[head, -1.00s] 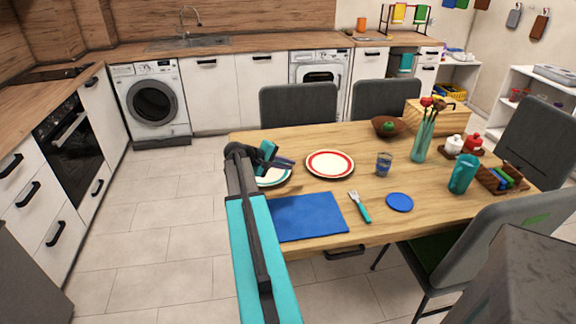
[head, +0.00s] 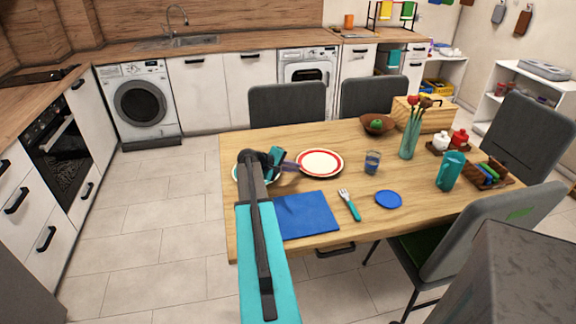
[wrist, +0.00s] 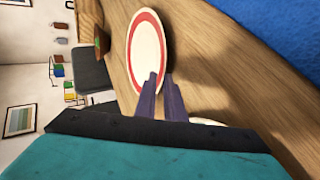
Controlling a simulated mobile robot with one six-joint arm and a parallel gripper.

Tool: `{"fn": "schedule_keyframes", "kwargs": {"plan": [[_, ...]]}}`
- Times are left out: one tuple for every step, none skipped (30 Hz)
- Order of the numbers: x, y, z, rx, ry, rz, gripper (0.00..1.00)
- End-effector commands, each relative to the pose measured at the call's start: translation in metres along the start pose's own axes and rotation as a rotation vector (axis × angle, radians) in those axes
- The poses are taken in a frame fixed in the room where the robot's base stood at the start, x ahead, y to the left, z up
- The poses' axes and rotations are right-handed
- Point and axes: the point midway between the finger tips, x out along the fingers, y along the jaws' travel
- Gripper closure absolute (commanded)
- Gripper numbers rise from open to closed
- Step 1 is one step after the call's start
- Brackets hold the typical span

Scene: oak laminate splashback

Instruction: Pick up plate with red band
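The plate with the red band (head: 320,157) lies flat on the wooden table. It is white inside and outside its red ring, and it also shows in the wrist view (wrist: 148,40). My gripper (head: 297,167) is at the plate's left edge in the head view. In the wrist view its two dark fingers (wrist: 160,76) are apart by a narrow gap and overlap the plate's near rim in the picture. I see nothing held between them. Whether the fingers touch the plate cannot be told.
A second plate (head: 236,174) is mostly hidden behind my arm. A blue mat (head: 308,215), fork (head: 349,204), blue disc (head: 388,199) and glass (head: 372,162) are nearby. A teal vase (head: 409,140), bowl (head: 374,127) and teal mug (head: 449,171) stand farther right. Chairs surround the table.

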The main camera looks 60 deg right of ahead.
Motion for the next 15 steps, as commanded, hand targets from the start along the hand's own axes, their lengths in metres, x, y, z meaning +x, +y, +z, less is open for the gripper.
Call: {"fn": "schedule_keyframes", "kwargs": {"plan": [[0.007,0.001,-0.001,-0.001,-0.001,-0.001,0.91],[0.011,0.001,-0.001,-0.001,-0.002,-0.001,0.91],[0.017,0.001,0.0,-0.001,-0.003,-0.001,0.91],[0.02,0.001,0.0,-0.001,-0.003,-0.001,0.91],[0.024,0.001,0.0,0.0,-0.002,-0.001,0.91],[0.028,0.001,-0.001,0.0,-0.001,-0.001,0.91],[0.03,0.001,-0.001,0.0,-0.001,-0.001,0.91],[0.033,0.001,-0.001,0.0,-0.001,-0.001,0.91],[0.036,0.001,0.0,-0.001,-0.001,-0.001,0.91],[0.038,0.001,0.0,-0.001,-0.002,-0.001,0.91],[0.04,0.001,0.0,-0.001,-0.002,-0.001,0.91],[0.042,0.0,0.0,-0.001,-0.002,-0.001,0.91],[0.043,0.0,0.0,-0.001,-0.001,-0.001,0.91],[0.044,0.0,0.001,-0.001,-0.001,0.0,0.91],[0.044,0.0,0.001,0.0,-0.001,0.0,0.91]]}}
